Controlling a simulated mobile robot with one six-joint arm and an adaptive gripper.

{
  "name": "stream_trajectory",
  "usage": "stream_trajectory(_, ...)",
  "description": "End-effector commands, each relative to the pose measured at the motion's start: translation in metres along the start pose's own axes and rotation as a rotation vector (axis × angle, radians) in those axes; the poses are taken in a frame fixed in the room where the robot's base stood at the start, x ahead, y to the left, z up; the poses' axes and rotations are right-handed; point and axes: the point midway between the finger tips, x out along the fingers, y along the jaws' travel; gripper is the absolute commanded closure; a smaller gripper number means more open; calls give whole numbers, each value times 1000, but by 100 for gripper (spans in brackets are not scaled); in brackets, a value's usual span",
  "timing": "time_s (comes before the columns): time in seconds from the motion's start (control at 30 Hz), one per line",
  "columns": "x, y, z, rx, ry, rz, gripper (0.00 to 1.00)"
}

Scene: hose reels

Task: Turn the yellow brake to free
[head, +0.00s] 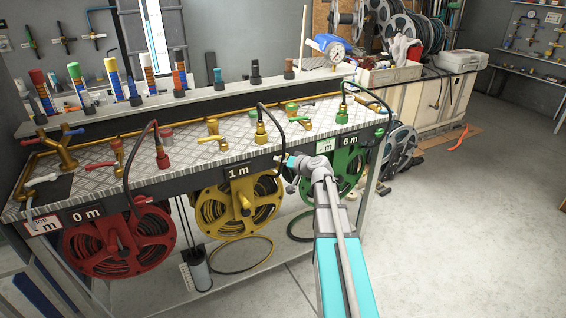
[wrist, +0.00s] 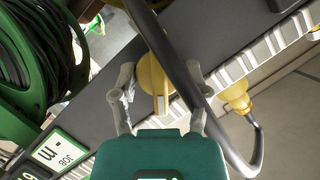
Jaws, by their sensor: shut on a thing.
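The yellow brake (wrist: 152,80) shows in the wrist view as a rounded yellow knob with a pale line along its narrow end. It lies between the two fingers of my gripper (wrist: 160,88), which is shut on it. A dark hose crosses in front of the right finger. The brake cannot be made out there.
The red reel (head: 93,259) hangs at the left and the green reel (head: 347,163) close to the right of my gripper. A dark hose (wrist: 188,75) loops near my fingers. Valves stand on the metal plate top (head: 188,147). The floor (head: 470,230) at the right is open.

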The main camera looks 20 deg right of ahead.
Motion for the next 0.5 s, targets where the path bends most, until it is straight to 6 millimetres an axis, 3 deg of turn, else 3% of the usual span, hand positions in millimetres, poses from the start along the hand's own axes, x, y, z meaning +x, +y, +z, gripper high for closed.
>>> stream_trajectory(0.03, 0, 0, 0, 0, 0, 0, 76)
stream_trajectory(0.1, 0, 0, 0, 0, 0, 0, 88)
stream_trajectory(0.5, 0, 0, -1, -57, 0, 24, 88)
